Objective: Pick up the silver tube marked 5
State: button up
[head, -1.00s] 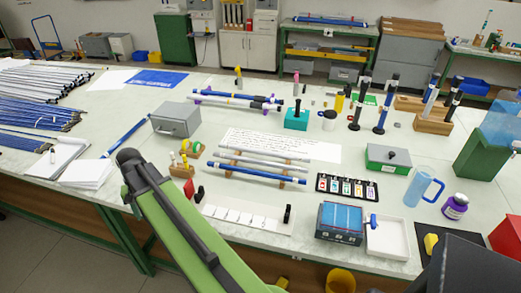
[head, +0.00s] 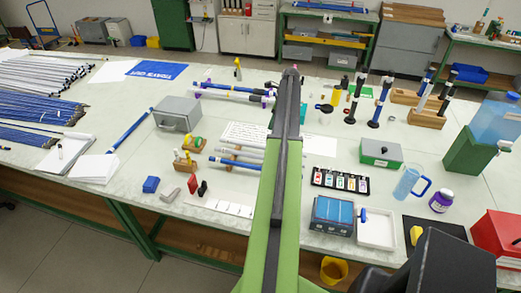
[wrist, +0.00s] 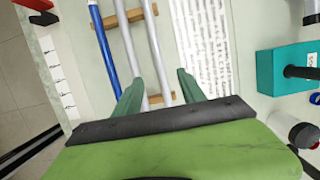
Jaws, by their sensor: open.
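Two silver tubes lie side by side on a wooden rack, the left one (wrist: 130,40) and the right one (wrist: 157,50) in the wrist view. A blue tube (wrist: 104,40) lies to their left. No number 5 is readable on either silver tube. My gripper (wrist: 160,78) is open and empty above the rack. The right silver tube runs between its fingers in the picture; the left finger overlaps the left tube's lower part. I cannot tell the height. In the head view the silver tubes (head: 243,153) are partly hidden behind my arm, and so is the gripper.
A written white sheet (wrist: 208,45) lies right of the rack, with a teal block (wrist: 285,68) beyond. A grey box (head: 177,114), a label card holder (head: 340,181) and a green box (head: 381,153) stand around it. Small blocks (head: 151,184) lie near the front edge.

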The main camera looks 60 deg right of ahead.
jog(key=b, duration=0.9)
send_over(262, 147)
jog(key=s+d, duration=0.2)
jog(key=x, duration=0.3)
jog(key=s+x, duration=0.1)
jog(key=x, duration=0.3)
jog(key=s+x, duration=0.1)
jog(key=x, duration=0.2)
jog(key=shift+s+d+f, duration=0.15)
jog(key=shift+d+f, duration=0.2)
jog(key=shift+f, duration=0.2)
jog(key=shift+r, duration=0.1)
jog(key=b+x, duration=0.5)
jog(key=shift+a+f, duration=0.25)
jog(key=shift+r, duration=0.2)
jog(key=shift+c, duration=0.5)
grip_shut()
